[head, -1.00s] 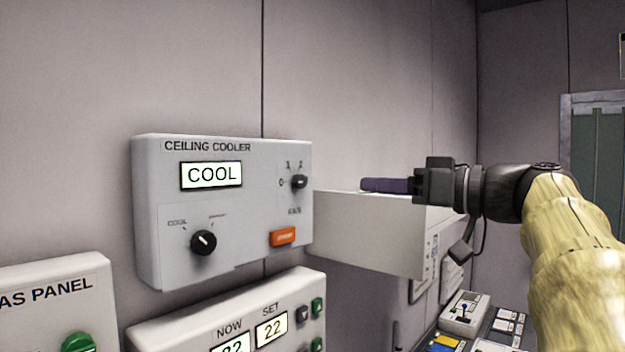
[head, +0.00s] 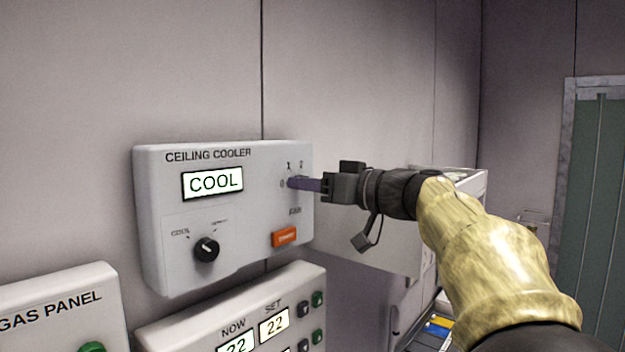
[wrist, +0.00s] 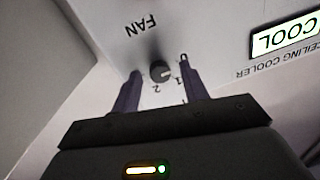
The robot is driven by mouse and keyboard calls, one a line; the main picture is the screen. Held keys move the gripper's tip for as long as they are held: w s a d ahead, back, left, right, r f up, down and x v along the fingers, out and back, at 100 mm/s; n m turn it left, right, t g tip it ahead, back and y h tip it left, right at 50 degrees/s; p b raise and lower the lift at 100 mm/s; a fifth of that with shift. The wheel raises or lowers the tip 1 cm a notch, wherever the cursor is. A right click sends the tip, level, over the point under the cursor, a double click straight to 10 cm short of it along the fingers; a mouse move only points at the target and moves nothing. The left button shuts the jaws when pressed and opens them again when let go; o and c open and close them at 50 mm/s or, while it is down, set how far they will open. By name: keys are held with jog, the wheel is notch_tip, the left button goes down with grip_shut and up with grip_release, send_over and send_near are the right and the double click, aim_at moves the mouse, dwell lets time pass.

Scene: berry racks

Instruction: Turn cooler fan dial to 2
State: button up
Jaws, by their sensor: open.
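The ceiling cooler panel (head: 160,200) is a pale box on the wall with a lit display reading COOL. The fan dial (wrist: 161,71) is a dark round knob between the FAN label and the marks 1 and 2 in the wrist view, which shows the panel upside down. My gripper (head: 290,183) reaches the panel's right side in the head view and hides the dial there. In the wrist view my gripper (wrist: 158,82) is open, with one purple finger on each side of the dial. I cannot tell whether either finger touches it. The dial's pointer setting is unclear.
A black mode knob (head: 207,249) and an orange button (head: 285,237) sit lower on the cooler panel. A panel with NOW and SET displays (head: 274,325) is below, and the gas panel (head: 55,325) is at lower left. A white box (head: 375,245) stands out right of the cooler.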

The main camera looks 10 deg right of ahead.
jog(key=shift+c, duration=0.4)
grip_shut()
jog(key=shift+f+m+b, duration=0.15)
jog(key=shift+m+b, duration=0.25)
jog(key=shift+b, duration=0.05)
jog(key=shift+s+a+m+t+h+b, duration=0.1)
jog(key=shift+m+t+h+b, duration=0.4)
jog(key=shift+m, duration=3.55)
jog(key=shift+a+m+t+y+b, duration=0.15)
jog(key=shift+m+b, duration=0.65)
jog(key=shift+m, duration=3.3)
jog(key=shift+s+d+m+t+h+b, duration=0.1)
jog(key=shift+m+t+h+b, duration=0.4)
jog(key=shift+m, duration=3.55)
